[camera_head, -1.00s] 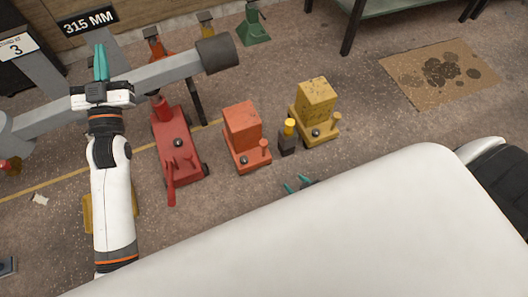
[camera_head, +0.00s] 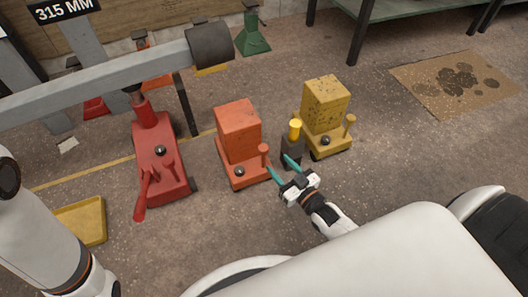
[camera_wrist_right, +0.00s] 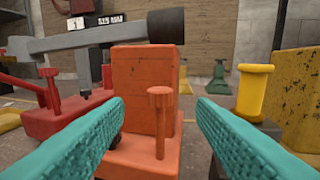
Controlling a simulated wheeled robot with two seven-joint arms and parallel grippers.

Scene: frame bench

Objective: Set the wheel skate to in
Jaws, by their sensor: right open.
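An orange wheeled unit (camera_head: 238,128) with an upright block stands on the floor. It has a dark ball knob (camera_head: 239,171) and an orange peg (camera_head: 263,150) on its base. My right gripper (camera_head: 281,167) is open and empty, just in front of this base. In the right wrist view the orange peg (camera_wrist_right: 160,122) stands upright between the two teal fingers, beyond their tips, apart from them. A similar yellow unit (camera_head: 326,103) stands to the right. I cannot tell by any label which is the wheel skate. My left gripper is out of view.
A small dark block with a yellow knob (camera_head: 295,130) stands between the two units, close to my right fingers. A red jack (camera_head: 160,160) stands at left under a grey beam (camera_head: 110,88). A yellow tray (camera_head: 82,222) lies at lower left.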

